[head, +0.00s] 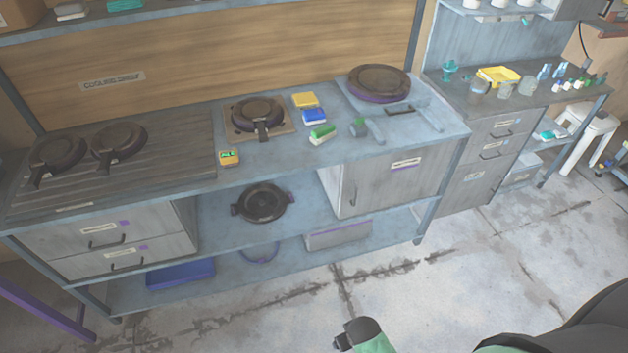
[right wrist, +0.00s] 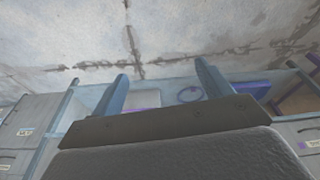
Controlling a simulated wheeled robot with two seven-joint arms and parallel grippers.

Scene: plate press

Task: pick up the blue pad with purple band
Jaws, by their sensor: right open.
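A blue pad (head: 314,116) lies on the grey workbench (head: 270,150), right of the middle. It is small in the head view and I cannot make out a purple band on it. A yellow pad (head: 305,100) lies just behind it and a green-and-white block (head: 322,133) just in front. My right gripper (right wrist: 163,88) is open and empty in the right wrist view, with floor and shelving beyond its fingers, far from the pad. My left gripper is not in view.
Left of the pad is a pan on a board (head: 257,115); a dark round plate press (head: 379,83) stands to the right. A small yellow timer (head: 229,158) sits at the front edge. A grey-green tool (head: 368,130) lies right of the block.

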